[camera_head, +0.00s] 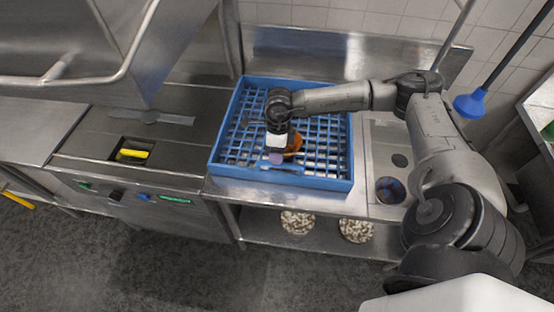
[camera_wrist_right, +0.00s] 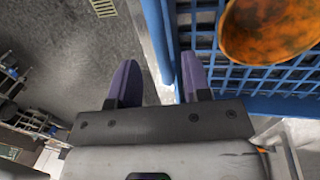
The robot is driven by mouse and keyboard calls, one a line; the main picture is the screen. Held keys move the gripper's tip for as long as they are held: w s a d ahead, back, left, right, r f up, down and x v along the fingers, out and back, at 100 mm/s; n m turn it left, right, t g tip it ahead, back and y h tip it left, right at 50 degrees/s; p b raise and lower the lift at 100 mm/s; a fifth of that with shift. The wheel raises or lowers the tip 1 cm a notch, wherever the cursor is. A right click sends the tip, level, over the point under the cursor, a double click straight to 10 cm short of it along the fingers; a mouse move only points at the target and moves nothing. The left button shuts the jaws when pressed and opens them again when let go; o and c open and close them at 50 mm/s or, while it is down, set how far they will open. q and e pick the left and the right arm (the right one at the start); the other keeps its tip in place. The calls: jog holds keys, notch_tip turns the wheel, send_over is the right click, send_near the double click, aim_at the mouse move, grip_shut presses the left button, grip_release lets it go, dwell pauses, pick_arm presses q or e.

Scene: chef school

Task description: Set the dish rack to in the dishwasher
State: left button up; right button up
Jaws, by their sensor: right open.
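The blue dish rack (camera_head: 230,173) sits on the steel counter to the right of the dishwasher (camera_head: 85,130), whose steel hood (camera_head: 170,45) is raised. An orange-brown dish (camera_head: 295,143) lies in the rack; it also shows in the right wrist view (camera_wrist_right: 268,28). My right gripper (camera_head: 277,160) points down at the rack's front side and is open. In the right wrist view, its purple fingers (camera_wrist_right: 160,82) stand apart with the rack's blue wall (camera_wrist_right: 160,40) between them; I cannot tell whether they touch it. My left gripper is not in view.
The counter (camera_head: 365,190) continues right of the rack, with a round opening. Two speckled round things (camera_head: 356,230) stand on the shelf below. A bar handle (camera_head: 60,72) runs along the hood at left. A blue-ended hanging hose (camera_head: 470,103) is at right.

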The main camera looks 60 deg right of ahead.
jog(key=shift+s+a+f, duration=0.1)
jog(key=shift+a+f, duration=0.1)
jog(key=shift+f, duration=0.75)
jog(key=shift+s+a+f, duration=0.1)
jog(key=shift+a+f, duration=0.05)
jog(key=shift+f, duration=0.8)
grip_shut()
